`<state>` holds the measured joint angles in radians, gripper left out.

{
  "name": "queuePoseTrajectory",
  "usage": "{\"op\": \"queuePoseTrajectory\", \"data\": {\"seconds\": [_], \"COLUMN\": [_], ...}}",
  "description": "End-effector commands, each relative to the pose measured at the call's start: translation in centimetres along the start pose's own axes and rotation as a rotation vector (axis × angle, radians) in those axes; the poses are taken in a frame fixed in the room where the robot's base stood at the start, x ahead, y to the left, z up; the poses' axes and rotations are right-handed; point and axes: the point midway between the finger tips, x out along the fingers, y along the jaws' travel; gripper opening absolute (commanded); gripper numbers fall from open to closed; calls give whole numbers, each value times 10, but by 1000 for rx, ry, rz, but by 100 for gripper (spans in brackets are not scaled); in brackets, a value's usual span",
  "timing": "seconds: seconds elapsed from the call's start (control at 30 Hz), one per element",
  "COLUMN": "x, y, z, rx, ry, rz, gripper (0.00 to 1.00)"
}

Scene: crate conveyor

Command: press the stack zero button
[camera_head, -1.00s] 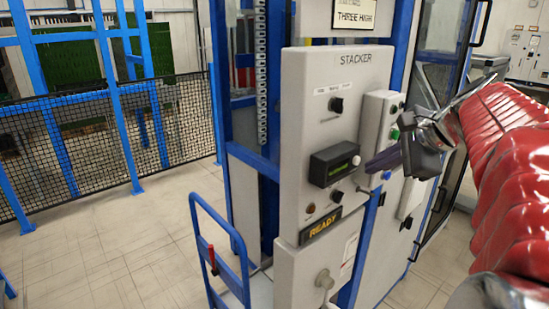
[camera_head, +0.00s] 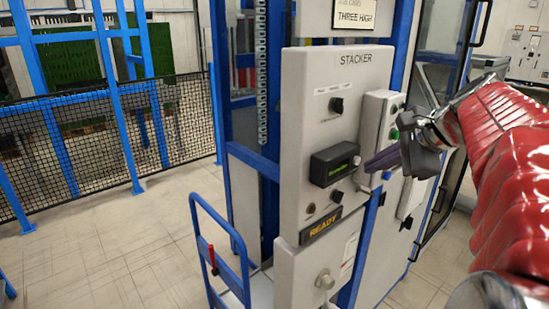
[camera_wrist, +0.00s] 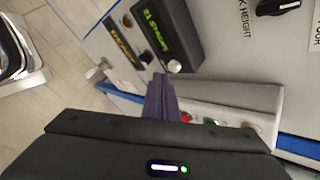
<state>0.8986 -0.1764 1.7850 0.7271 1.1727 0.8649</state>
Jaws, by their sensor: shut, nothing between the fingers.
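The grey STACKER panel (camera_head: 318,110) stands in the middle of the head view. On it is a black counter box (camera_head: 325,168) with a green lit display; the box also shows in the wrist view (camera_wrist: 150,25). A pale round button (camera_head: 356,160) sits at the box's right end, and it shows in the wrist view (camera_wrist: 173,66). No stack zero label is legible. My gripper (camera_head: 367,166) is shut and empty, its dark purple fingers pointing at the panel. Its tips (camera_wrist: 161,80) are close to the button; I cannot tell whether they touch it.
Black knobs (camera_head: 337,105) (camera_head: 337,196) sit above and below the box. A lit READY sign (camera_head: 320,225) is lower down. A side box with coloured buttons (camera_head: 380,125) stands right of the panel. A blue trolley (camera_head: 222,255) stands on the floor at left.

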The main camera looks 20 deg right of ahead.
Motion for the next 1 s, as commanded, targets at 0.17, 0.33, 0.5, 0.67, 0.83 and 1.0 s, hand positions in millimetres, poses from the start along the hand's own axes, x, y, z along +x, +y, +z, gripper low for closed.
{"op": "queuePoseTrajectory", "data": {"seconds": [0.17,0.33,0.5,0.67,0.83,1.0], "x": [4,5,5,5,6,7], "y": [-4,-5,-5,-5,-6,-7], "z": [3,4,4,4,4,5], "rx": [0,1,1,1,1,1], "ry": [0,1,1,1,0,0], "rz": [0,-1,-1,0,0,0], "gripper": [0,0,0,0,0,0]}}
